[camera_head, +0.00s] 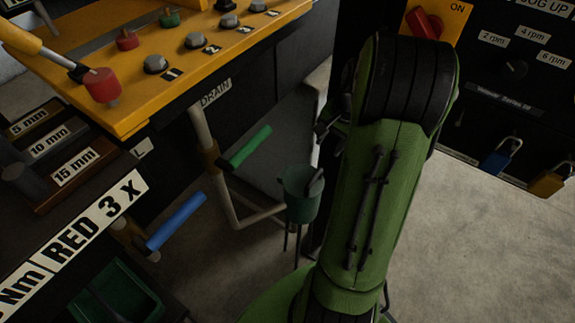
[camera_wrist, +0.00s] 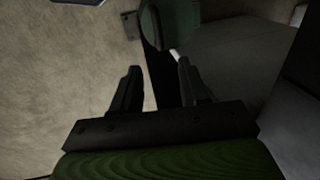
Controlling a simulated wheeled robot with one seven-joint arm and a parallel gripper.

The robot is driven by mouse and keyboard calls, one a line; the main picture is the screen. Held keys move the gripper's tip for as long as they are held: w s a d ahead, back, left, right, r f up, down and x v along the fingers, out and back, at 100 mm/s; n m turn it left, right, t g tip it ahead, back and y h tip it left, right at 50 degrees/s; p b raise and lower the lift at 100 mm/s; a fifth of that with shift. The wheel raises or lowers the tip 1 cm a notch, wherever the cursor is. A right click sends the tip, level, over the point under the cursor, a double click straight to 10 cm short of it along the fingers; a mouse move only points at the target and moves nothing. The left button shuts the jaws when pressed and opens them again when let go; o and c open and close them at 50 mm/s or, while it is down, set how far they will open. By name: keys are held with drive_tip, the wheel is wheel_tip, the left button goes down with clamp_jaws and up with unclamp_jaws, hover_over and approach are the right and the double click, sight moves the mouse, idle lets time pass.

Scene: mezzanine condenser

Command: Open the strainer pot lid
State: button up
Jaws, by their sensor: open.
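A small dark green pot (camera_head: 301,207) stands on thin dark legs, just left of my arm in the head view. A dark grey piece (camera_head: 316,183) sits slantwise at its top right; I cannot tell whether it is the lid or its handle. In the wrist view a rounded green thing (camera_wrist: 176,24), likely the pot, is at the top, beyond my fingertips. My gripper (camera_wrist: 160,68) is open, with two dark fingers apart and nothing between them. It appears apart from the green thing. In the head view my arm hides most of the gripper.
A yellow panel (camera_head: 150,97) with knobs overhangs at upper left. A dark control cabinet (camera_head: 515,100) with padlocks is at right. Concrete floor (camera_head: 480,240) is clear at lower right.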

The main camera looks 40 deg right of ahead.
sight(315, 176)
drive_tip(key=f+b, duration=0.1)
drive_tip(key=f, duration=0.4)
drive_tip(key=w+f+b, duration=0.1)
drive_tip(key=f+b, duration=0.1)
drive_tip(key=f, duration=0.3)
drive_tip(key=w+a+f+b, duration=0.1)
drive_tip(key=f, duration=0.4)
drive_tip(key=shift+w+f+b, duration=0.25)
drive_tip(key=shift+b, duration=0.1)
clamp_jaws()
